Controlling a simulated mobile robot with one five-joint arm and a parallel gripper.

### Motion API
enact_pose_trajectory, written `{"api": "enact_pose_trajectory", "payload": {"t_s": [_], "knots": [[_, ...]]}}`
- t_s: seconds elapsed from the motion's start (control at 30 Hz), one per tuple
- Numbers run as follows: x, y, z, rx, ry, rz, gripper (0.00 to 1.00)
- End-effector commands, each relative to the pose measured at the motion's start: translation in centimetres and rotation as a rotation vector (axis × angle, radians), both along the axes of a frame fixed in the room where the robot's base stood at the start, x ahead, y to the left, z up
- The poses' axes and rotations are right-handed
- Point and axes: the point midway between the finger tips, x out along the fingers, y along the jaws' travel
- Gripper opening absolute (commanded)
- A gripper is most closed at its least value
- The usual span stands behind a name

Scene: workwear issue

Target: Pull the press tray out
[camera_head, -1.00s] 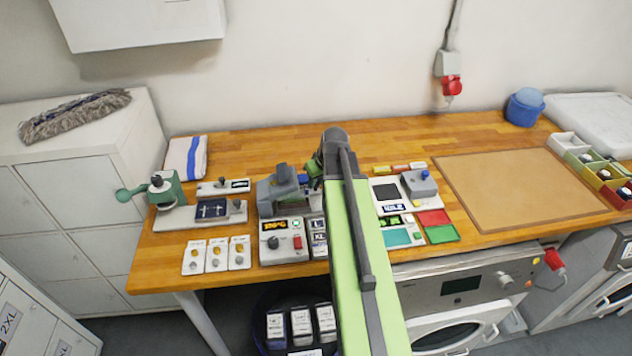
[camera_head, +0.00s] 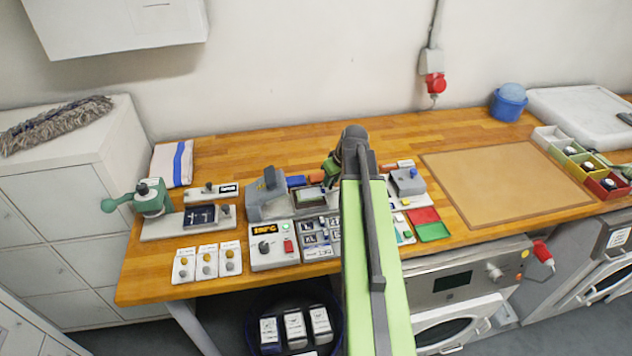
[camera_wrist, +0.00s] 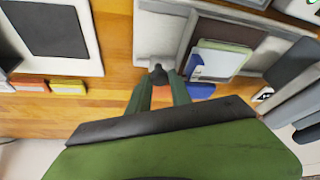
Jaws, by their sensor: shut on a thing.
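The press (camera_head: 266,200) is a grey block on the wooden bench, left of my arm. Its tray, a pale slide with a dark plate (camera_head: 309,197), sticks out of the press on its right side. In the wrist view the tray (camera_wrist: 170,25) shows at the top, with a dark brown pad and a green-edged pale piece (camera_wrist: 222,60) on it. My gripper (camera_wrist: 159,82) is shut on a small dark knob (camera_wrist: 158,72) at the tray's outer end. In the head view my gripper (camera_head: 331,172) is partly hidden by my arm.
A control box (camera_head: 273,246) with a lit display stands in front of the press. Red and green trays (camera_head: 428,225) and a grey device (camera_head: 407,181) lie right of my arm. A brown mat (camera_head: 505,185) covers clear bench farther right.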

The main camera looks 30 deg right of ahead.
Motion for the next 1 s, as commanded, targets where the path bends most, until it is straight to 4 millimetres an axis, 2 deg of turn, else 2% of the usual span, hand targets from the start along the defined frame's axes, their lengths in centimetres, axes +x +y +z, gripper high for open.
{"api": "enact_pose_trajectory", "payload": {"t_s": [0.1, 0.2, 0.57, 0.6, 0.63, 1.0], "knots": [[-0.6, -1.7, 0.0, 0.001, 0.0, 0.003, 0.0], [-0.9, -2.4, 0.0, 0.001, 0.001, 0.009, 0.0], [-0.9, -2.2, 0.0, 0.001, 0.003, 0.018, 0.0], [-0.9, -2.1, 0.0, 0.001, 0.003, 0.018, 0.3], [-0.9, -2.1, 0.0, 0.001, 0.003, 0.018, 0.34], [-1.0, -2.1, 0.6, 0.001, 0.001, 0.018, 0.34]]}}
